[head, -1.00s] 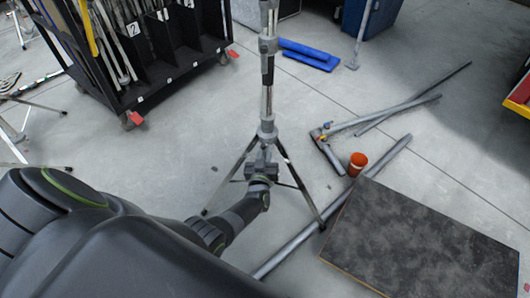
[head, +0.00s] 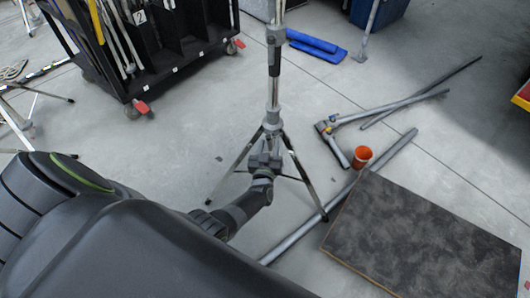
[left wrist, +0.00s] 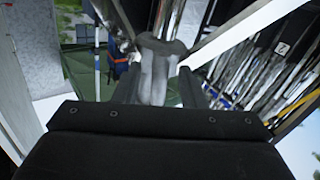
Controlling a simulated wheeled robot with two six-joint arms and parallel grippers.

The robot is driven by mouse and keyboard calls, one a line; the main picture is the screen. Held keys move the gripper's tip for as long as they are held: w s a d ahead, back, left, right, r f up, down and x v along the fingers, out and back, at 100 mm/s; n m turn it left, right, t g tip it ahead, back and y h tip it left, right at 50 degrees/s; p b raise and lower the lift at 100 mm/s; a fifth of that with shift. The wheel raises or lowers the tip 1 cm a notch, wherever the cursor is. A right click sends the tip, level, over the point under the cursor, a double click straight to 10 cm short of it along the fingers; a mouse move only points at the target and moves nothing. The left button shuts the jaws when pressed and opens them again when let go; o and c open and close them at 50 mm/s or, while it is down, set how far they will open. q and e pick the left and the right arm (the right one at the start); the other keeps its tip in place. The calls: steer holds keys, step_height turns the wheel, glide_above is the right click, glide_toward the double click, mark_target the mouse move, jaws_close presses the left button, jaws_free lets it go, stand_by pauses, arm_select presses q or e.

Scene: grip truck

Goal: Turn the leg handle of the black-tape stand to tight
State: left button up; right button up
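The stand (head: 272,122) is a silver tripod with grey collars, upright on the floor with its legs spread. A black band (head: 274,62) wraps its column. My left gripper (head: 264,160) is low at the stand, just below the lower collar and between the legs. In the left wrist view its two fingers (left wrist: 158,92) stand on either side of a grey stand part (left wrist: 158,62). I cannot tell whether they press on it. The leg handle is not clearly visible; the gripper covers that area. My right gripper is not in view.
A black cart (head: 160,45) with poles stands at the upper left. An orange cup (head: 362,156), grey pipes (head: 390,108) and a dark board (head: 425,240) lie right of the stand. A blue mat (head: 318,47) lies behind.

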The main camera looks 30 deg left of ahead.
arm_select(q)
steer(key=p+v, duration=0.3)
steer(key=v, duration=1.3)
steer(key=shift+s, duration=0.25)
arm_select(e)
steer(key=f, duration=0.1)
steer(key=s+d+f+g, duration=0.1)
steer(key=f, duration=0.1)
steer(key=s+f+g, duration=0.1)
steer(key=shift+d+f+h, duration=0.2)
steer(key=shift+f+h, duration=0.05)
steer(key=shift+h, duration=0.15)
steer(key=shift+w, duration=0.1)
